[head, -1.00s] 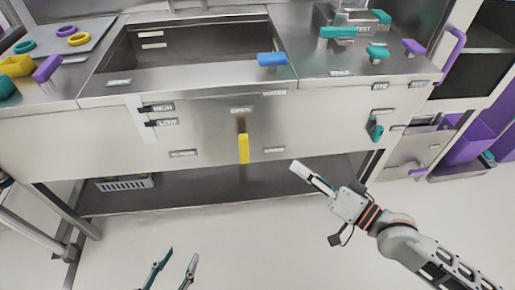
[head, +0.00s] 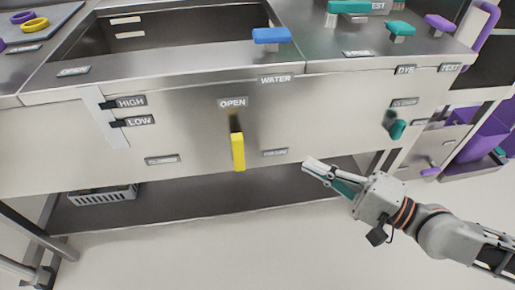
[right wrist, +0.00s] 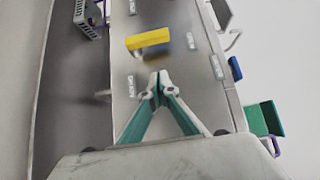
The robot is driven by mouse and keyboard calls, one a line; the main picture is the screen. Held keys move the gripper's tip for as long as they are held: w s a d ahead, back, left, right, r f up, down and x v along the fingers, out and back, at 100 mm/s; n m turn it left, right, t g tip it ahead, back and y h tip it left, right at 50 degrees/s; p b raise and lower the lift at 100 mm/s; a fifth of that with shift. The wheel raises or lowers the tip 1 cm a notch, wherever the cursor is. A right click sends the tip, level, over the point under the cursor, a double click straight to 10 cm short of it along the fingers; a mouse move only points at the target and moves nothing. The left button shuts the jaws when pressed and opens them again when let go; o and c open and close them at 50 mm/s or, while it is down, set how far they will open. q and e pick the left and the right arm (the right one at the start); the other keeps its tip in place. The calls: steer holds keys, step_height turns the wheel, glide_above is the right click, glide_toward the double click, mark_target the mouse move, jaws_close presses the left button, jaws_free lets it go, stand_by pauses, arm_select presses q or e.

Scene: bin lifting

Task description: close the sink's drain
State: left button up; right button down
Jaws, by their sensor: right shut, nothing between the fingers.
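The steel sink (head: 165,58) fills the upper left of the head view. On its front panel, a yellow lever handle (head: 238,152) hangs straight down below a label reading OPEN (head: 233,103). Smaller labels sit low on either side of it, too small to read surely. My right gripper (head: 308,166) is shut and empty, to the right of the yellow handle and apart from it. In the right wrist view, its closed fingertips (right wrist: 158,80) point towards the yellow handle (right wrist: 148,39), with a gap between. The drain itself is not seen. My left gripper is out of view.
A blue handle (head: 271,35) stands at the sink's front edge above a WATER label. Teal handles (head: 397,29) and a purple one (head: 440,22) are on the right counter. A teal knob (head: 397,129) sticks out of the right panel. A grey basket (head: 103,195) lies on the lower shelf.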

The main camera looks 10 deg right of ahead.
mark_target(238, 149)
arm_select(q)
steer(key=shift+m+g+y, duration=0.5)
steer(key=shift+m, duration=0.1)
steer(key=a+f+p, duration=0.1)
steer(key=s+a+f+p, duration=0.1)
steer(key=p, duration=0.1)
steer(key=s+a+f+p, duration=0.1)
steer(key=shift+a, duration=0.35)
arm_select(e)
steer(key=s+a+x, duration=0.2)
steer(key=x, duration=1.1)
steer(key=shift+f, duration=0.1)
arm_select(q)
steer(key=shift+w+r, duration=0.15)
